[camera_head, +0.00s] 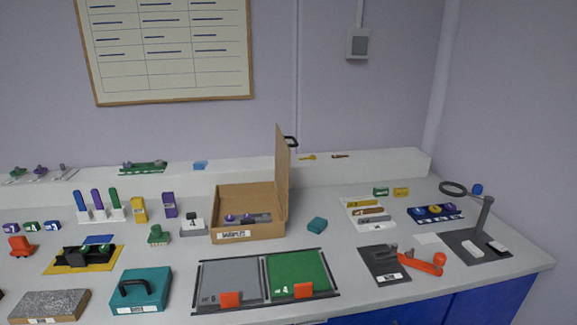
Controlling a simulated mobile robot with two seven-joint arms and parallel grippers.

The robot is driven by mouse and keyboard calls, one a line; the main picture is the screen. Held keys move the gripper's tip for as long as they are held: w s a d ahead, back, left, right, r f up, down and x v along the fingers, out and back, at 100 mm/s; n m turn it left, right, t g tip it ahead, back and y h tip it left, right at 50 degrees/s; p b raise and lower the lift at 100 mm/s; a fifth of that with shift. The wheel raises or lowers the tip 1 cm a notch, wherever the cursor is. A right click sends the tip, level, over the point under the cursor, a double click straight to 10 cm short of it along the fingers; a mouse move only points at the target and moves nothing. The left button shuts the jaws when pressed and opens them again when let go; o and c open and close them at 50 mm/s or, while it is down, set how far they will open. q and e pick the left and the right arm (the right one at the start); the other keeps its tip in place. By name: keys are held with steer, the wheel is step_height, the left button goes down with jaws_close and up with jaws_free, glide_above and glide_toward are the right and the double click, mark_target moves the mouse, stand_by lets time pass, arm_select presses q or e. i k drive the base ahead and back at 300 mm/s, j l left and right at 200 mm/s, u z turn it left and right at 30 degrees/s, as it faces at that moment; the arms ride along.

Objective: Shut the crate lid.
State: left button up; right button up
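The crate (247,230) is a brown open-topped box with a white label on its front, standing in the middle of the bench. Its lid (283,180) stands upright along the crate's right side, so the crate is open. A black handle (291,141) sticks out to the right near the lid's top. Inside the crate lie small purple items and a grey piece (257,217). Neither of my grippers shows in the head view.
A teal block (317,225) stands right of the crate, with a little bare bench between. A grey and green tray (264,256) lies in front. A small grey stand (193,229) and a green piece (159,235) are at left. A white ledge (350,167) runs behind.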

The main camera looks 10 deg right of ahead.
mark_target(282, 153)
steer(key=l+u, duration=0.2)
steer(key=l, duration=0.7)
steer(key=k+l+u, duration=0.2)
steer(key=l, duration=0.65)
steer(key=i+j+u, duration=0.1)
steer(key=u, duration=0.35)
steer(key=i+u, duration=0.15)
steer(key=u, duration=0.3)
